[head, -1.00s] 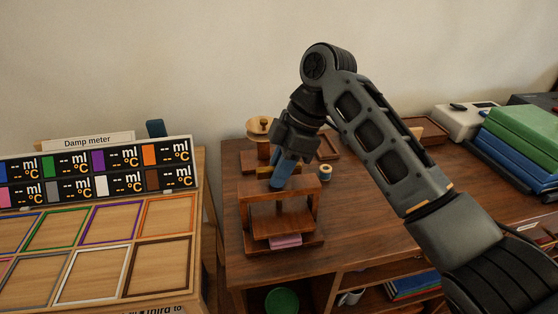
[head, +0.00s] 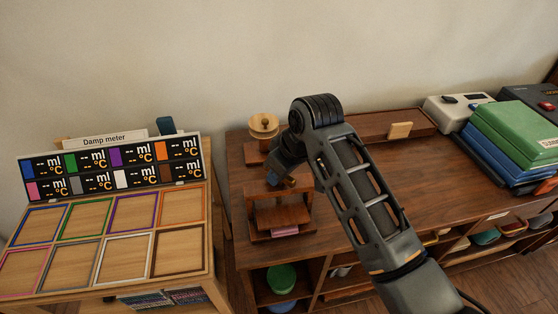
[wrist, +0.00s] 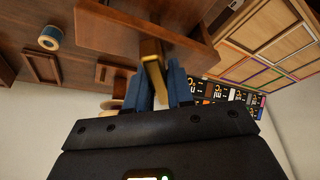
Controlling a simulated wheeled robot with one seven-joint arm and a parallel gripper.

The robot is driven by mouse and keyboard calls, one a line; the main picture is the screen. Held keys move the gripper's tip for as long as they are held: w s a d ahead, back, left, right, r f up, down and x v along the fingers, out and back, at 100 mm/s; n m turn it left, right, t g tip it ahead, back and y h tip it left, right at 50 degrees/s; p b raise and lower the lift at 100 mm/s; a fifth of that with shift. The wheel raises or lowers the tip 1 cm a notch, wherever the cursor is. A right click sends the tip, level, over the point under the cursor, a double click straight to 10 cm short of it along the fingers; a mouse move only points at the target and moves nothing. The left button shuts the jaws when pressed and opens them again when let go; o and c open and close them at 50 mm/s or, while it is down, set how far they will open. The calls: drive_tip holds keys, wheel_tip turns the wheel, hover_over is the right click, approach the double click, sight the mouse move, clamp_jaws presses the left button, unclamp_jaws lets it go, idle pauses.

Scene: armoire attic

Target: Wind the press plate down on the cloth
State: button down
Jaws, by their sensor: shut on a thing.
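The wooden press (head: 256,222) stands at the left end of the wooden desk in the head view. Its plate (head: 284,214) looks like the dark board between the posts, below the top beam. The pink cloth (head: 285,231) shows at the front, low in the press beneath the plate; most of it is hidden. My gripper (head: 282,181) is above the press's top beam, partly hidden by my wrist. In the wrist view its blue fingers (wrist: 159,88) are shut on a brass handle (wrist: 151,52) beside the press's beam (wrist: 145,25).
The damp meter board (head: 108,165) and a tray of coloured frames (head: 110,240) stand left of the desk. A round wooden piece (head: 263,125) is behind the press. Green and blue boxes (head: 515,130) are at the right. The desk's middle (head: 400,165) is clear.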

drive_tip(key=m+t+h+p, duration=0.1)
drive_tip(key=m+p, duration=0.2)
drive_tip(key=m, duration=0.1)
drive_tip(key=shift+r+m, duration=0.15)
drive_tip(key=shift+m, duration=0.15)
drive_tip(key=m+t+h, duration=0.1)
drive_tip(key=m+h, duration=0.1)
drive_tip(key=m, duration=0.3)
drive_tip(key=shift+m+p, duration=0.3)
drive_tip(key=m+h, duration=0.1)
drive_tip(key=m, duration=0.1)
drive_tip(key=m+h, duration=0.1)
drive_tip(key=m, duration=0.2)
drive_tip(key=shift+h, duration=0.3)
drive_tip(key=m+g+b, duration=0.1)
drive_tip(key=m, duration=0.1)
drive_tip(key=m+h, duration=0.1)
drive_tip(key=m, duration=0.2)
drive_tip(key=shift+m+g+b, duration=0.3)
drive_tip(key=shift+g+b, duration=0.05)
drive_tip(key=shift+g, duration=0.05)
drive_tip(key=shift+h, duration=0.3)
drive_tip(key=c, duration=1.1)
unclamp_jaws()
drive_tip(key=shift+b+v, duration=0.55)
drive_tip(key=shift+v, duration=3.25)
